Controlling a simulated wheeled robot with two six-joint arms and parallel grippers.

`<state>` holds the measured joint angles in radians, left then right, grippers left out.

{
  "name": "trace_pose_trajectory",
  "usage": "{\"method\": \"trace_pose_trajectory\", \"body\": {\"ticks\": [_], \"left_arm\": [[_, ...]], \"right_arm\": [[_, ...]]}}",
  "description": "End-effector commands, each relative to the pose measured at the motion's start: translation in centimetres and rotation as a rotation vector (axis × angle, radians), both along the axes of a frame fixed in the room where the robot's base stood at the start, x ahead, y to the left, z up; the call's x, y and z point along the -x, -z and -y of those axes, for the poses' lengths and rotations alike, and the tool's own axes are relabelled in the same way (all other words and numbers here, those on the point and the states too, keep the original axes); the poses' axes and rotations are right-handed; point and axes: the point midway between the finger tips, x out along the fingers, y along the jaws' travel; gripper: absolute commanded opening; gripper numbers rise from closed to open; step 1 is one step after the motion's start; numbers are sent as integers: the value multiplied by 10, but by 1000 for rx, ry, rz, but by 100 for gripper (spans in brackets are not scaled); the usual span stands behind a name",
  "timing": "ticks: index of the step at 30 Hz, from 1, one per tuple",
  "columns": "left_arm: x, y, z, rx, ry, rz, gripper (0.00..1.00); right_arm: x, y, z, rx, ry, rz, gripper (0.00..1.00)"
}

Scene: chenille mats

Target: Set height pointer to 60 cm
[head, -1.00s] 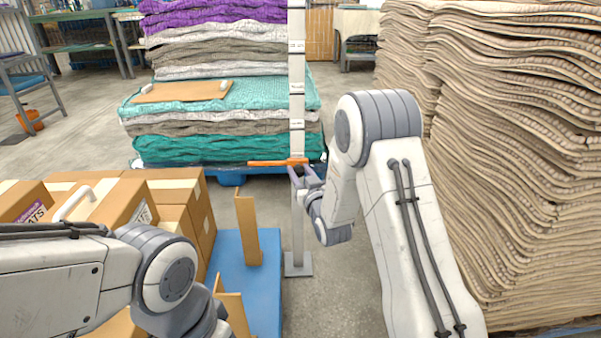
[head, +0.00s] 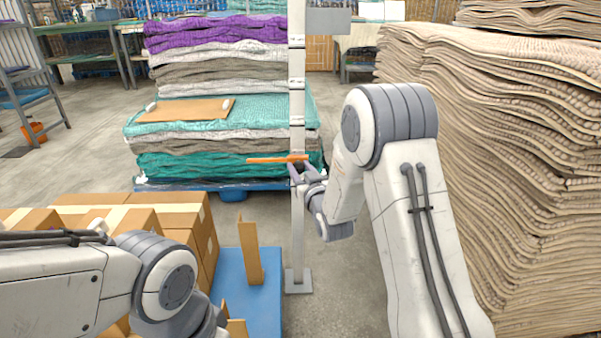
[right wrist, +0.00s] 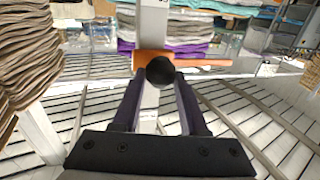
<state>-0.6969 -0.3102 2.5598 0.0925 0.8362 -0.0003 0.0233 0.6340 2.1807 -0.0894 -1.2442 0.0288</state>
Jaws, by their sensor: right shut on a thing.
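The orange height pointer (head: 277,159) lies level across the white upright post (head: 297,222), low in front of the teal mats, its long end to the left. The post carries dark marks, too small to read in the head view. My right gripper (head: 303,171) is at the pointer's right end, at the post. In the right wrist view its two fingers are shut on a round black knob (right wrist: 160,70) in front of the orange pointer (right wrist: 205,62). A mark on the post there is unreadable. My left arm shows at lower left, but its gripper is out of sight.
A mat stack (head: 215,75) on a blue pallet stands behind the post, with a brown board (head: 185,110) on it. Tall beige mats (head: 500,150) fill the right. Cardboard boxes (head: 175,215) and a blue surface (head: 255,305) lie front left. The post stands on a grey base plate (head: 298,282).

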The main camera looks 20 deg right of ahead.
Motion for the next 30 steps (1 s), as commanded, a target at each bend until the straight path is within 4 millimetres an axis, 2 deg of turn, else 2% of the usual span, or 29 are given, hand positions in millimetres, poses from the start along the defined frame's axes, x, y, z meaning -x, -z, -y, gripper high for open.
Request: {"method": "trace_pose_trajectory", "body": {"ticks": [6, 7, 9, 20, 23, 30], "left_arm": [[0, 2, 0, -1, 0, -1, 50], [0, 2, 0, -1, 0, -1, 50], [0, 2, 0, -1, 0, -1, 50], [0, 0, 0, -1, 0, -1, 50], [0, -4, 0, -1, 0, -1, 50], [0, -16, 0, 0, 0, 0, 50]], "right_arm": [[1, 2, 0, 0, -1, 0, 0], [1, 2, 0, 0, -1, 0, 54], [1, 2, 0, 0, -1, 0, 74], [4, 1, 0, 0, 0, 0, 74], [15, 1, 1, 0, 0, -3, 74], [63, 0, 4, 0, 1, -4, 74]]}}
